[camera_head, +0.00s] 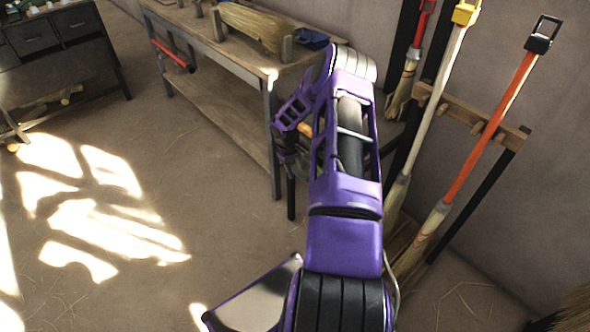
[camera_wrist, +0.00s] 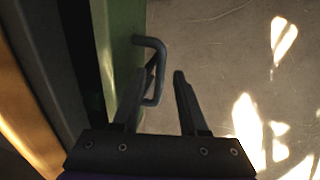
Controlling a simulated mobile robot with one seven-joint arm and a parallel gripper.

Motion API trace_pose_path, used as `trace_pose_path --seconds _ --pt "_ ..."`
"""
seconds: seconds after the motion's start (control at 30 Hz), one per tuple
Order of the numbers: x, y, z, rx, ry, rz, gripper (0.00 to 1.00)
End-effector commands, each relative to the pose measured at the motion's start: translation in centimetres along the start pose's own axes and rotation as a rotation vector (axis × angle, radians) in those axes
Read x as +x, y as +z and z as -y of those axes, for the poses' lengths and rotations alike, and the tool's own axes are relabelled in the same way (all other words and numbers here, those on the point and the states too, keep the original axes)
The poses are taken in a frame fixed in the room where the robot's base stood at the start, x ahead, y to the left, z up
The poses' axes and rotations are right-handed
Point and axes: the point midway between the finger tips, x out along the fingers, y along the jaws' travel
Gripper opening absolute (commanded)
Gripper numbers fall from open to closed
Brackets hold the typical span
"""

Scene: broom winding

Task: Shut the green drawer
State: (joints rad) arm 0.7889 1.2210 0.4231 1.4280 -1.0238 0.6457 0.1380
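The green drawer's front (camera_wrist: 122,45) shows edge-on at the left of the wrist view, with a dark gap behind it, so it stands partly open. Its grey bar handle (camera_wrist: 156,50) sticks out to the right. My gripper (camera_wrist: 166,75) is open, its two dark fingers apart. The handle lies at the left finger, partly overlapping it in view; I cannot tell whether they touch. In the head view my gripper (camera_head: 290,150) is beside the workbench's near end, partly hidden by my arm.
The wooden workbench (camera_head: 215,45) carries a straw bundle (camera_head: 255,24). A broom with an orange handle (camera_head: 492,122) and others lean in a wall rack (camera_head: 470,112) at right. A dark drawer cabinet (camera_head: 60,45) stands at far left. The sunlit floor (camera_head: 150,190) at left is clear.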

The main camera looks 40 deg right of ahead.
Motion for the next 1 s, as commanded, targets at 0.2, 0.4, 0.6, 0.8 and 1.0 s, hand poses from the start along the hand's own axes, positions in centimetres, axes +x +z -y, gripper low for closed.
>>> trace_pose_path --seconds 0.2,0.4,0.6,0.8,1.0 --pt "-0.02 0.0 0.01 0.0 0.0 0.0 0.01" --pt "-0.03 0.0 0.01 0.0 0.0 0.0 0.0" --pt "-0.04 0.0 0.01 0.0 0.0 0.0 0.0" --pt "-0.04 0.0 0.01 -0.001 0.0 0.0 0.0" --pt "-0.05 0.0 0.01 0.0 0.0 0.0 0.0"
